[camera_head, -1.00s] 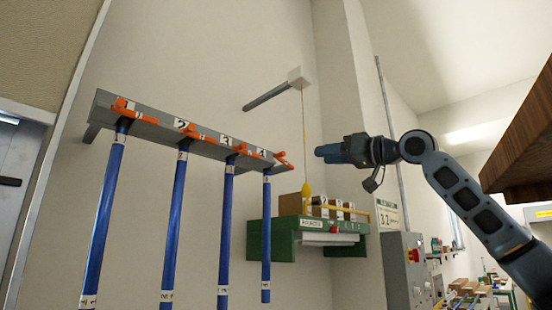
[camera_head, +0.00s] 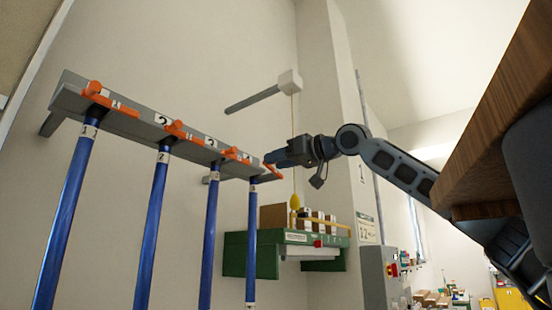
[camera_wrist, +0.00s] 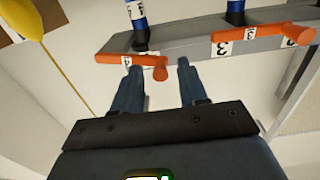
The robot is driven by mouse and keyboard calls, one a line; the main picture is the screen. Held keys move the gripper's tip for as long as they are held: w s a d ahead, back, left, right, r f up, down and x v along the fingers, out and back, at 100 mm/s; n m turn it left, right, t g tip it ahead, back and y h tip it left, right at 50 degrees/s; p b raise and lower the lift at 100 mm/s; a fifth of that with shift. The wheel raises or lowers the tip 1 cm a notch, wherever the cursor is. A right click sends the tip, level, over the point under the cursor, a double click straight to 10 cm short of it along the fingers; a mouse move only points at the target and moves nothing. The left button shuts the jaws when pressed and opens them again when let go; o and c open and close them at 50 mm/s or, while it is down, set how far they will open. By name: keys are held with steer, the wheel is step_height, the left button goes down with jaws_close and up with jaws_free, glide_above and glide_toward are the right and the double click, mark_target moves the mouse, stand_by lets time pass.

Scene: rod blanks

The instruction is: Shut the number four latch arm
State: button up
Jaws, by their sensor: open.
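The number four latch arm (camera_head: 273,172) is a short orange bar at the right end of a grey rail (camera_head: 150,119), above a hanging blue rod (camera_head: 251,240). In the head view it is partly covered by my gripper (camera_head: 270,160). In the wrist view the number four latch arm (camera_wrist: 115,58) lies across the fingertips, its round knob end between them. My gripper (camera_wrist: 160,72) is open, one finger either side of the knob. I cannot tell whether a finger touches it. The number three latch arm (camera_wrist: 265,34) sits further right there.
Latch arms one (camera_head: 110,101) and two (camera_head: 180,129) and their blue rods are along the rail to the left. A green shelf (camera_head: 236,255) with boxes stands behind, a yellow cord pull (camera_head: 294,202) hangs near my gripper, and a wooden edge (camera_head: 480,150) is at right.

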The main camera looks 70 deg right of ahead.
steer(key=shift+w+d, duration=0.15)
steer(key=shift+w, duration=0.35)
jaws_close()
stand_by(0.4)
